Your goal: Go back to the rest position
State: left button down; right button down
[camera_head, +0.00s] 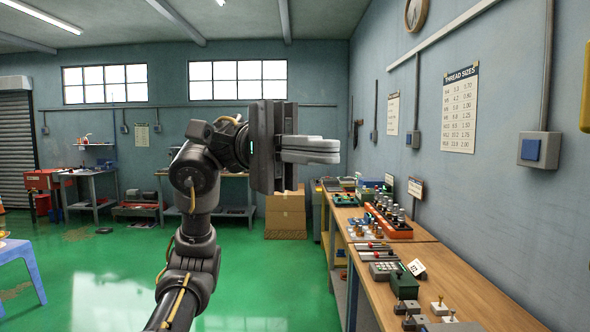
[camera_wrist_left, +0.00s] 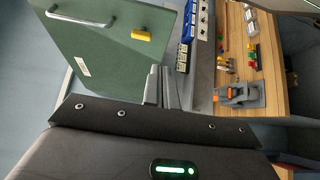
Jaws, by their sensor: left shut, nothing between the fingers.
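My left gripper (camera_head: 312,149) is raised in the middle of the head view, its fingers pointing right, shut and empty. Its arm comes up from the bottom of the view. In the left wrist view the shut fingers (camera_wrist_left: 162,88) show with nothing between them. My right gripper is not in either view.
A wooden bench (camera_head: 452,268) with small parts and tool racks runs along the right wall (camera_head: 500,190). A cardboard box (camera_head: 286,214) stands on the green floor behind the arm. A green cabinet panel (camera_wrist_left: 115,58) shows in the wrist view. Open floor (camera_head: 100,270) lies left.

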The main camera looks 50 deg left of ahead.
pick_arm(q)
jog(key=a, duration=0.2)
jog(key=shift+s+a, duration=0.25)
jog(key=shift+a, duration=0.05)
jog(key=shift+d, duration=0.1)
